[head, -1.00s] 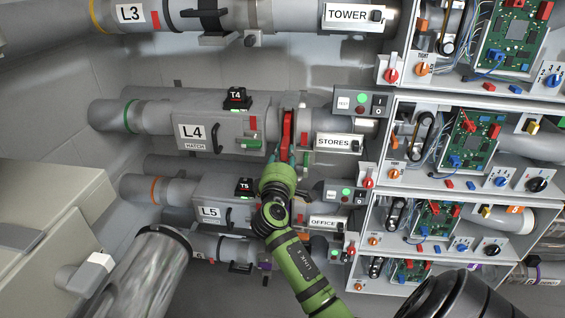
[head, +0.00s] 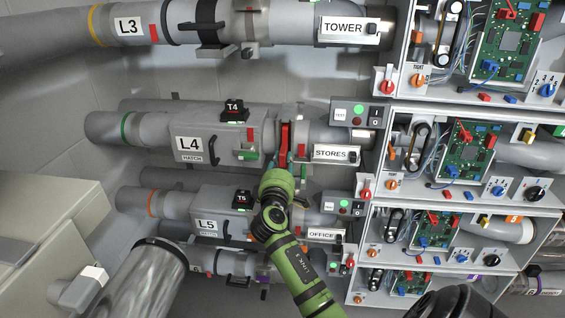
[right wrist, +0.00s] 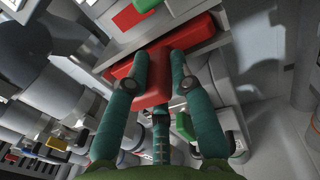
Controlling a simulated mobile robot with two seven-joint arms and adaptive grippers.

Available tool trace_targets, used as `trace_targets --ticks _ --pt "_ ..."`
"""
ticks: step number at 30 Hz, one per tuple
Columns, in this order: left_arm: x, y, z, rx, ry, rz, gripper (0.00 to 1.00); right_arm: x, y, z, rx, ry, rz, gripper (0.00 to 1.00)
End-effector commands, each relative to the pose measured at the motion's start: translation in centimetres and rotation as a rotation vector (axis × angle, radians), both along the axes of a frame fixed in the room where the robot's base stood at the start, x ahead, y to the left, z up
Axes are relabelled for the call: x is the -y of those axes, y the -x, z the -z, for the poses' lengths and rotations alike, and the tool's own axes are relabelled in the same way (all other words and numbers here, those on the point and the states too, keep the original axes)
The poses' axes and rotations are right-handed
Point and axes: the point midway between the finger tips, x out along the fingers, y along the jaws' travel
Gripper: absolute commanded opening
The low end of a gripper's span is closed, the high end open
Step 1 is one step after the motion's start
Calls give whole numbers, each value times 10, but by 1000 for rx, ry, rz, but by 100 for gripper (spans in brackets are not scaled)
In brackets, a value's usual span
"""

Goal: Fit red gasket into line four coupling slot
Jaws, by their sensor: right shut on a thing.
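The red gasket (head: 284,138) stands upright at the line four coupling (head: 285,113), between the L4 hatch housing and the STORES sign. It also shows in the right wrist view (right wrist: 154,90) as a red block. My right gripper (head: 283,167), on the green arm, is shut on the gasket from below. In the right wrist view its teal fingers (right wrist: 160,66) lie on both sides of the red block. The slot is mostly hidden behind the gasket, so I cannot tell how deep it sits. My left gripper is not in view.
The L4 hatch (head: 190,146) is left of the coupling and the STORES sign (head: 336,153) is close on the right. The L5 pipe (head: 180,203) runs below, near my arm. Open control boxes (head: 470,150) fill the right side.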

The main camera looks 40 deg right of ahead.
Motion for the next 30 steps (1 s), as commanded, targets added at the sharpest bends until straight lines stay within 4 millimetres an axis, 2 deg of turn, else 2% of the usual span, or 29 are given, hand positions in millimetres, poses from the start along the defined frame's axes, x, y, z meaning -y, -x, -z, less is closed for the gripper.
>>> trace_targets --ticks 3,4,6,19,23,30 --pt "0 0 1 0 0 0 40 2 -1 0 0 0 1 0" --pt "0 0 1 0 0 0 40 2 -1 0 0 0 0 27" --pt "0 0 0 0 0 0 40 1 -1 0 0 0 0 51" --pt "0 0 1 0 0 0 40 -5 3 2 -1 0 -1 51" --pt "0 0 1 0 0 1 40 -20 16 4 -1 -2 -1 51" --pt "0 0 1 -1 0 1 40 -61 48 8 -1 -3 -2 51"
